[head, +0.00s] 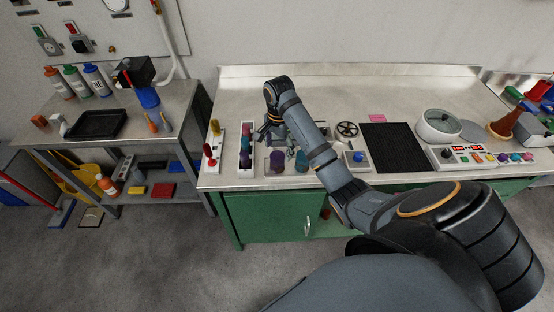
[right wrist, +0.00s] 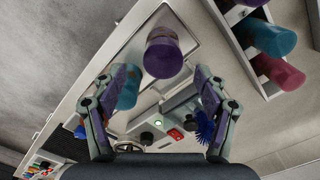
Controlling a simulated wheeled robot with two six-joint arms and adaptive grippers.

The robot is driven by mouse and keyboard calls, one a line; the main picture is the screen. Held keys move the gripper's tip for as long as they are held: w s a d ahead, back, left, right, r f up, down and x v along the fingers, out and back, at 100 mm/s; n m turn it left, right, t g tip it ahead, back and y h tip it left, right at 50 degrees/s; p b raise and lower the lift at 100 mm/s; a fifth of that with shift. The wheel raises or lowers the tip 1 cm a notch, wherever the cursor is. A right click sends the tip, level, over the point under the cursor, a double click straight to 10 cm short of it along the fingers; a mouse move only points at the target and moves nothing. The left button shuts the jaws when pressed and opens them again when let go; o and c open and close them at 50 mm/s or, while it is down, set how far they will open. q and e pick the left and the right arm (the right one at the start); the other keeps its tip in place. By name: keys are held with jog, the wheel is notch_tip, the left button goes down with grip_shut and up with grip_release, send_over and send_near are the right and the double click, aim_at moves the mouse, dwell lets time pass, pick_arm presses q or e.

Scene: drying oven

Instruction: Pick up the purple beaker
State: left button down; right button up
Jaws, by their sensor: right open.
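The purple beaker (head: 277,161) stands upright on a pale plate (head: 288,173) near the front left of the steel bench. A teal beaker (head: 302,161) stands just right of it. My right gripper (head: 270,131) is behind and above the beakers in the head view, partly hidden by its own arm. In the right wrist view the right gripper (right wrist: 163,76) is open and empty. The purple beaker (right wrist: 163,55) lies ahead, between and beyond the fingertips, apart from them. The teal beaker (right wrist: 129,88) is partly behind the left finger. My left gripper does not show.
A white rack (head: 246,163) of coloured vessels stands left of the purple beaker, with a red-and-yellow-handled unit (head: 213,150) beyond it. A small box with a blue knob (head: 357,159) and a black mat (head: 387,147) lie to the right. The bench's front edge is close.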

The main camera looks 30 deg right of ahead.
aim_at(277, 155)
notch_tip(277, 155, down, 4)
jog(key=b, duration=0.4)
jog(key=shift+w+a+f, duration=0.1)
jog(key=shift+a+f, duration=0.05)
jog(key=shift+f, duration=0.1)
jog(key=shift+w+f, duration=0.1)
jog(key=shift+f, duration=0.25)
jog(key=shift+r, duration=0.1)
jog(key=shift+c, duration=0.6)
jog(key=c, duration=0.9)
